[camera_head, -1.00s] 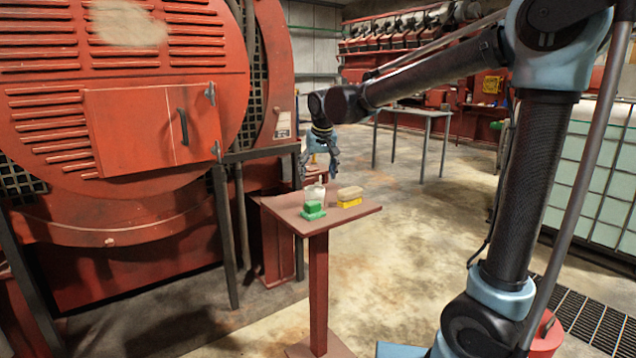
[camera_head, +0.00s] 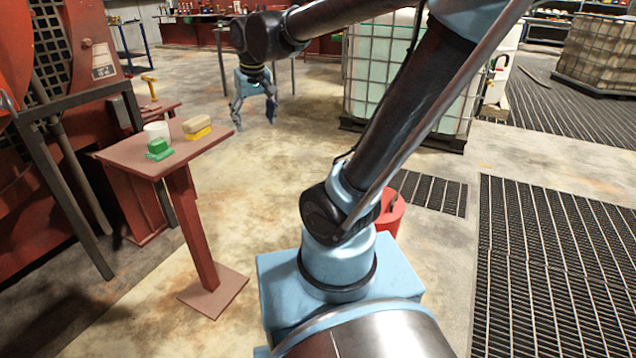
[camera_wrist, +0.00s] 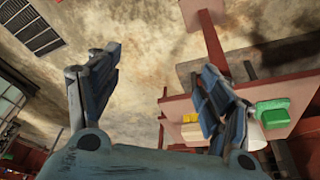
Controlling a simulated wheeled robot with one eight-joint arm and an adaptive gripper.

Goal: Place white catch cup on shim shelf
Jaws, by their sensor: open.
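A white cup (camera_head: 157,131) stands on a small red-brown pedestal table (camera_head: 125,155), behind a green block (camera_head: 159,149). In the wrist view the cup (camera_wrist: 254,137) is partly hidden by my right-hand finger and the green block (camera_wrist: 273,113). My gripper (camera_head: 254,116) is open and empty, in the air to the right of the pedestal table, apart from the cup. In the wrist view my gripper (camera_wrist: 160,62) has its fingers spread over bare floor. I cannot tell which surface is the shim shelf.
A yellow block with a tan top (camera_head: 198,128) lies on the pedestal table, right of the cup. A low red stand with a yellow item (camera_head: 150,86) is behind it. Red machinery is at left, a caged tank (camera_head: 385,75) at the back. Open floor lies right of the table.

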